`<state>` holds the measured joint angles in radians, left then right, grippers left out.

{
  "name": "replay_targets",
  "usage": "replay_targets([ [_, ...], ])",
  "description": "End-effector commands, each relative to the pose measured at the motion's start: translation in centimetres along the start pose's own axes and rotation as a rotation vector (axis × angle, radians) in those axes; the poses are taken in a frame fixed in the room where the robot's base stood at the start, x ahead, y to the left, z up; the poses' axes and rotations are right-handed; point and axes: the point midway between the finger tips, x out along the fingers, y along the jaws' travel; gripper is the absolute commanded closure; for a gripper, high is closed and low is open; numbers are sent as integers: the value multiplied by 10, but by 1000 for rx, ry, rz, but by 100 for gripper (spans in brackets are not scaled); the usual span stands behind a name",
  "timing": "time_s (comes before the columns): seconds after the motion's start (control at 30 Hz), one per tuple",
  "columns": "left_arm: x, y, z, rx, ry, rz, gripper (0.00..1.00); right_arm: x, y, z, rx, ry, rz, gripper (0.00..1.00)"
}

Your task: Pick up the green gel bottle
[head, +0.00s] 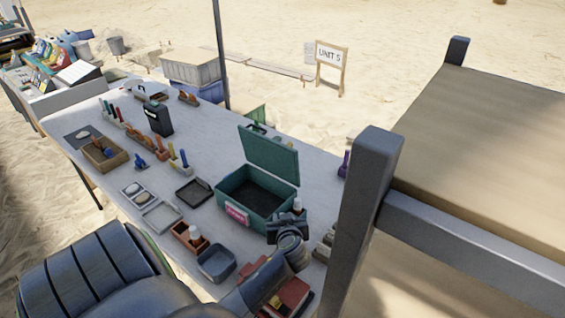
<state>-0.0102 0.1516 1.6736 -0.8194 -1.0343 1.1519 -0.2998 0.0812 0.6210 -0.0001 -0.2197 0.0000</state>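I cannot clearly make out a green gel bottle in the head view. A small green item (257,128) shows partly behind the raised lid of the teal box, too small to identify. My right gripper is not in view.
The open teal box (250,205) stands mid-table. Trays, a blue-grey bin (216,263), a wooden box (104,155) and small tools crowd the white table (215,150). A grey post (362,210) and brown panel (490,160) block the right side.

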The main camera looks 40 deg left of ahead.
Motion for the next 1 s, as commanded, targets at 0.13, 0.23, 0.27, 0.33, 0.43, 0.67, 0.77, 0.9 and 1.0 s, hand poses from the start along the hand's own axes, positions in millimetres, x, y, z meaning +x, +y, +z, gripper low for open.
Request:
replay_targets([
  [0.13, 0, 0, 0, 0, 0, 0, 80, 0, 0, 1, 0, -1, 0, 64],
  [0.23, 0, 0, 0, 0, 0, 0, 93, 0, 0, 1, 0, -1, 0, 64],
  [0.27, 0, 0, 0, 0, 0, 0, 97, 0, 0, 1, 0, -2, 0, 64],
  [0.33, 0, 0, 0, 0, 0, 0, 100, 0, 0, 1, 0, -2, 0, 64],
  [0.43, 0, 0, 0, 0, 0, 1, 100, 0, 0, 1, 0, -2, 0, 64],
  [0.67, -1, 0, -1, -1, 1, 1, 100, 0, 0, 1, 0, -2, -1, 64],
  [0.77, -2, 0, -5, -2, 2, 1, 100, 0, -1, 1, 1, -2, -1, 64],
  [0.9, -7, 0, -15, -3, 3, 1, 100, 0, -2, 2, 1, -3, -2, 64],
  [1.0, -13, 0, -27, -3, 4, 2, 100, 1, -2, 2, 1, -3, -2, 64],
])
